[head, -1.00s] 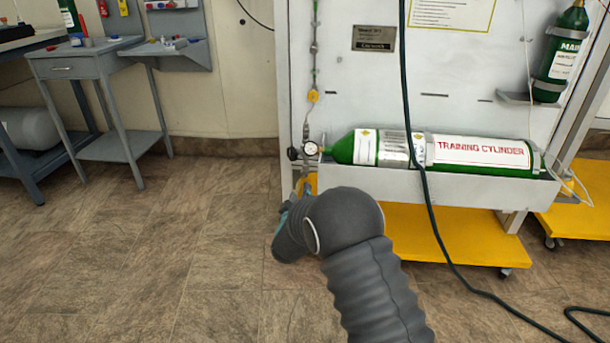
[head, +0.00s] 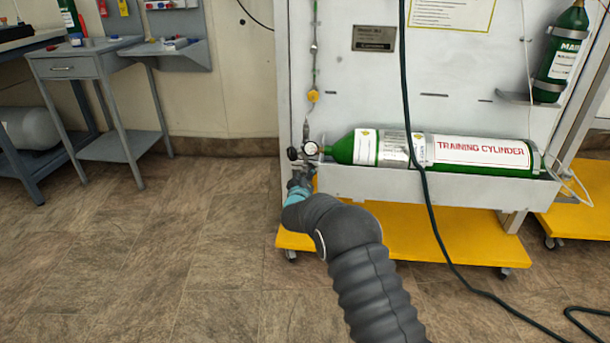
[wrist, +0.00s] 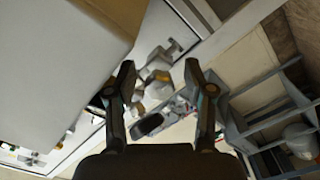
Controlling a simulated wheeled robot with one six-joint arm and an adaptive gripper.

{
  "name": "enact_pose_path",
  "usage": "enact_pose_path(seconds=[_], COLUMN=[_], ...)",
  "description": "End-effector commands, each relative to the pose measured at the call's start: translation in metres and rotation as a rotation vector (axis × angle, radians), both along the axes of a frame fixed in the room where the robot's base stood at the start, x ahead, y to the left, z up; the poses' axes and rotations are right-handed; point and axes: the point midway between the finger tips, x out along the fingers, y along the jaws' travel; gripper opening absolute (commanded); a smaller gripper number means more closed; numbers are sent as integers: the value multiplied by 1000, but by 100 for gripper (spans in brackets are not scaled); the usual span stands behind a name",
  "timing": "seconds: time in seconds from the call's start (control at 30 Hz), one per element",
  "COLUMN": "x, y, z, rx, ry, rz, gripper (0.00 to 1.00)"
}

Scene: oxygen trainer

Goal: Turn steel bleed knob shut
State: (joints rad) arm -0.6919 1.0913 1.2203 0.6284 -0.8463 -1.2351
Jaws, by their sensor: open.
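The green training cylinder (head: 480,153) lies on its side in a metal trough, with a round white gauge (head: 310,148) and a black knob (head: 292,153) at its left end. My gripper (wrist: 160,72) is open, its two dark fingers spread, with nothing held between them. In the wrist view, silver valve fittings (wrist: 158,78) show between and beyond the fingers. A dark oval part (wrist: 148,124) shows lower down. I cannot tell which fitting is the steel bleed knob. In the head view my gripper is just below the gauge, mostly hidden by my wrist; contact cannot be told.
A yellow wheeled base (head: 440,235) sits under the white panel (head: 455,65). A dark hose (head: 425,190) hangs in front of the cylinder and runs onto the floor. A grey side table (head: 95,68) stands at left. The floor between is clear.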

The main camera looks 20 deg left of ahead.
Motion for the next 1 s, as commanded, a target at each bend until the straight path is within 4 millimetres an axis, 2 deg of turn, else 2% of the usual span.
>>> enact_pose_path(seconds=[0.17,0.3,0.37,0.4,0.77,1.0], x=[0,0,0,0,0,0], y=[0,0,0,0,0,1], z=[0,0,0,0,-1,-4], rx=[0,0,1,1,39,175], ry=[0,0,0,0,9,40], rz=[0,0,0,0,1,1], gripper=[53,18,3,0,0,0])
